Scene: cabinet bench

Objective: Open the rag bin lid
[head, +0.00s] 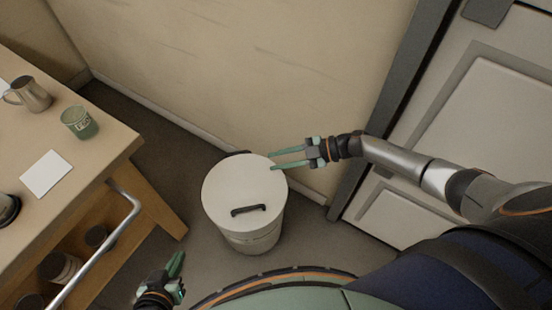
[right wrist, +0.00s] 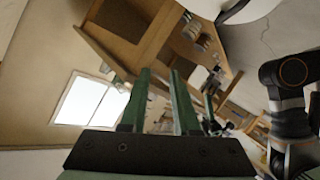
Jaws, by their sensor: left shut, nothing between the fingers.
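The rag bin (head: 252,240) is a pale round bin standing on the floor, mid-picture in the head view. Its white lid (head: 232,187) lies flat on top, with a black handle (head: 249,210) near the front edge. A dark part shows at the lid's back edge. My right gripper (head: 271,160) is open and empty, its green fingertips over or beside the lid's back right edge, away from the handle; I cannot tell whether they touch. Its spread fingers also show in the right wrist view (right wrist: 162,85). My left gripper (head: 178,265) is shut and empty, low and left of the bin.
A wooden bench (head: 110,150) stands at left, with a metal rail (head: 105,245), a green cup (head: 79,122), a mug (head: 30,95) and a white card (head: 46,173). The wall is behind the bin, and a pale panelled door (head: 480,130) is at right.

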